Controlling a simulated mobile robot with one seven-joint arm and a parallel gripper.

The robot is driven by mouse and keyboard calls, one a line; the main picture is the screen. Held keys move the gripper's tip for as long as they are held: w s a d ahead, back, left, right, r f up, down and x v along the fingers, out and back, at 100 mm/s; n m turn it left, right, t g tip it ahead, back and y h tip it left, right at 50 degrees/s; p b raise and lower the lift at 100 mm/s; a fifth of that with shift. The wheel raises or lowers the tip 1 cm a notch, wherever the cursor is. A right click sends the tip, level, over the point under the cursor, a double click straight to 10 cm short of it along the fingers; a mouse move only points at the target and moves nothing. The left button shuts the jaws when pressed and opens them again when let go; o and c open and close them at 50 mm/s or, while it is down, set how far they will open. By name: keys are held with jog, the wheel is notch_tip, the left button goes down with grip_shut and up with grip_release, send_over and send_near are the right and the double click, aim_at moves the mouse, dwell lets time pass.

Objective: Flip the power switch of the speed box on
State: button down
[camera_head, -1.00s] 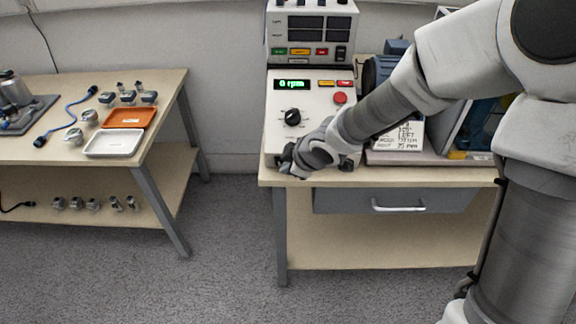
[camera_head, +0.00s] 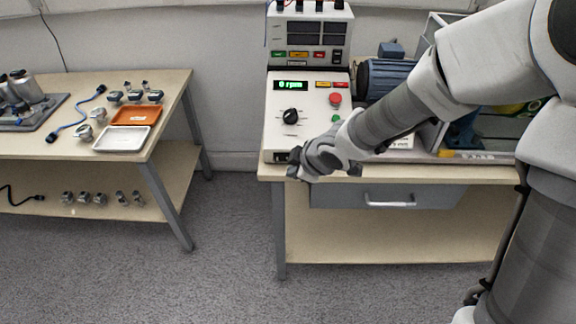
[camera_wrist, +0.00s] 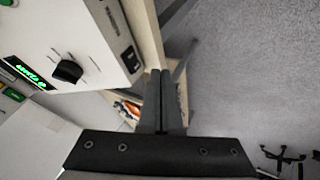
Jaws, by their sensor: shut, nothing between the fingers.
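The speed box (camera_head: 270,130) is a white panel box on the right bench, with a lit green display (camera_head: 290,85) reading 0 rpm, a black knob (camera_head: 291,116) and a red button (camera_head: 336,99). A small black switch (camera_head: 281,156) sits low on its front left; the dark part (camera_wrist: 130,60) in the wrist view appears to be the same switch. Its on or off position is too small to tell. My gripper (camera_head: 293,173) is shut and empty, just in front of and below the switch. In the wrist view its fingertips (camera_wrist: 160,74) lie beside the switch, apparently not touching it.
A display unit (camera_head: 311,35) stands behind the speed box. A blue motor (camera_head: 386,80) is to the right. The bench has a drawer (camera_head: 391,197). The left table (camera_head: 170,95) holds an orange tray (camera_head: 135,115) and a white tray (camera_head: 121,139). Floor between is clear.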

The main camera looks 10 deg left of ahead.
jog(key=p+v, duration=0.4)
jog(key=v, duration=0.2)
jog(key=shift+w+d, duration=0.2)
jog(key=shift+d, duration=0.05)
jog(key=shift+r, duration=0.1)
